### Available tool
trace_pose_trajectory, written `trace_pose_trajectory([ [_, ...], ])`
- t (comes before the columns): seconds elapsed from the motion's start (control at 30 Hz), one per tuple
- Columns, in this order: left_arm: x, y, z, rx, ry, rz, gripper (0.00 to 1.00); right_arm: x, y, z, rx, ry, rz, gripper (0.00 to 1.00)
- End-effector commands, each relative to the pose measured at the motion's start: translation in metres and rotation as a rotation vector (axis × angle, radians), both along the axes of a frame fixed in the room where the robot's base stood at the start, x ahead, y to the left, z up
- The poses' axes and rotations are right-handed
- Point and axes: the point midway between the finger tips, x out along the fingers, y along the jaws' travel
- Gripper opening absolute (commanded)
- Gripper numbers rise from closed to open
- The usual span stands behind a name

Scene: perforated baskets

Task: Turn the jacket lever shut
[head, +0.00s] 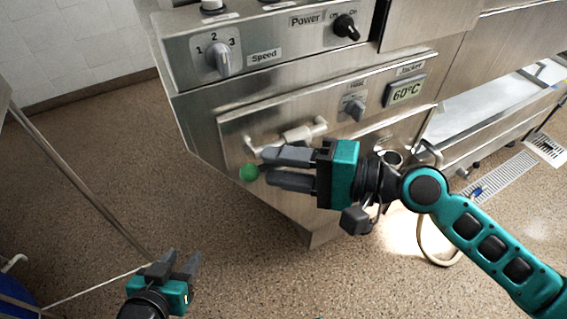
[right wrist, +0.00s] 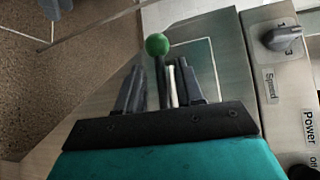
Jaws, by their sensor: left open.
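A lever with a round green knob (head: 249,172) sticks out from the lower front panel of the steel machine. In the right wrist view the green knob (right wrist: 157,45) tops a dark stem that shows in the gap between my right fingers. My right gripper (head: 265,166) is open, its fingertips close to the knob; the head view hides most of the stem behind the gripper. I cannot tell whether a finger touches the stem. My left gripper (head: 182,262) is open and empty, low in the head view, well away from the lever.
A pale pipe fitting (head: 304,132) lies just above my right gripper. The panel carries a 60°C display (head: 405,92) labelled Jacket, a small knob (head: 354,107), a speed knob (head: 219,57) and a power knob (head: 346,27). Open floor lies left of the machine.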

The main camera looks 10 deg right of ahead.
Motion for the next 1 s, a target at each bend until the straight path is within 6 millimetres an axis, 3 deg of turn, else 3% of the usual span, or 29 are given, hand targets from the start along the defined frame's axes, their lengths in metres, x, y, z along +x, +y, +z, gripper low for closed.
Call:
trace_pose_trajectory([
  [0.37, 0.0006, 0.0, 0.0005, 0.0, -0.001, 0.0, 0.43, -0.0002, -0.0003, 0.0002, 0.0, 0.0, 0.0, 0.0],
  [1.0, -0.0004, -0.0024, 0.0004, -0.01, 0.002, 0.007, 0.43, -0.0002, -0.0003, 0.0002, 0.0, 0.0, 0.0, 0.0],
])
